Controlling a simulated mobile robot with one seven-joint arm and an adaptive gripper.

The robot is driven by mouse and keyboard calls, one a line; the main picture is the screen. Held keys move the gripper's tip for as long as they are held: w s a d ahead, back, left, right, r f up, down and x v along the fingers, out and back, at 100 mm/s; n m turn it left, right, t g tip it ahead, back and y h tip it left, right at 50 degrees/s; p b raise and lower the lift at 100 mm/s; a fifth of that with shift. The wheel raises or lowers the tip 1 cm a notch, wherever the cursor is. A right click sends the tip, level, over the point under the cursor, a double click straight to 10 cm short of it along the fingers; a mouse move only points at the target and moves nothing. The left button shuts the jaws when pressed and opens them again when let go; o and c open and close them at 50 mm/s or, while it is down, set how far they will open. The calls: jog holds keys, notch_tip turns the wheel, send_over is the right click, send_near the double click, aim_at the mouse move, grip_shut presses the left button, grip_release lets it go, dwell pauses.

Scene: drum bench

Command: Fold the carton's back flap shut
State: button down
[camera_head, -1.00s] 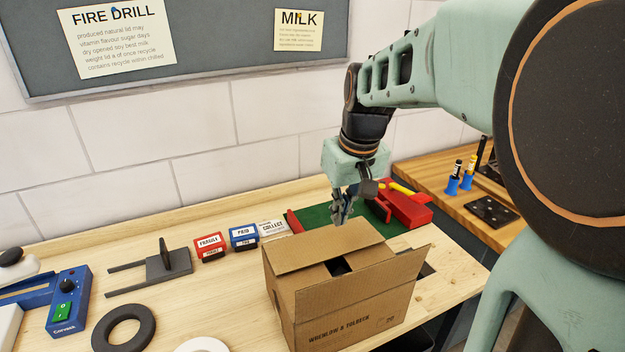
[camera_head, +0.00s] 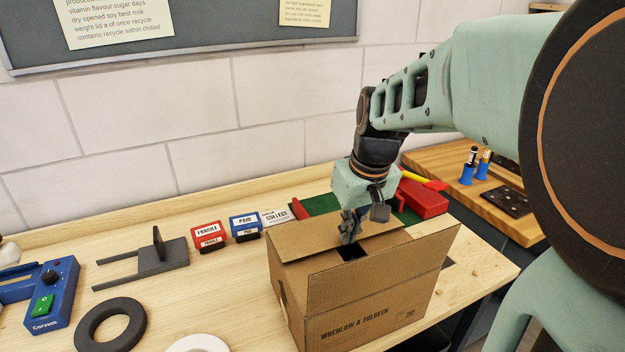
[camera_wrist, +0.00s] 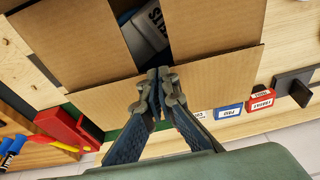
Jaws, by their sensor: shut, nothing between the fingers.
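The brown cardboard carton (camera_head: 365,315) stands on the bench with its printed face towards me. Its back flap (camera_head: 305,240) leans up and outwards from the rear edge; it also shows in the wrist view (camera_wrist: 215,78). The two side flaps, left (camera_wrist: 75,40) and right (camera_wrist: 215,22), are folded inwards with a dark gap between them. The front flap (camera_head: 400,260) stands raised. My gripper (camera_head: 347,240) is shut and empty, over the back flap, its tips close to the gap. In the wrist view my gripper (camera_wrist: 158,76) hides the middle of that flap; contact cannot be told.
A red stamp (camera_head: 209,237) and a blue stamp (camera_head: 245,227) stand left of the carton. A grey bracket (camera_head: 155,257) and a dark ring (camera_head: 110,325) lie further left. A red tool (camera_head: 425,198) is behind. A lettered item (camera_wrist: 150,28) shows inside the carton.

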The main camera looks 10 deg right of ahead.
dwell(0.3)
jog(key=shift+s+f+b, duration=0.2)
jog(key=shift+f+b, duration=0.25)
jog(key=shift+f, duration=0.15)
jog(key=shift+s+f+b, duration=0.2)
jog(key=shift+f+b, duration=0.2)
jog(key=shift+f, duration=0.15)
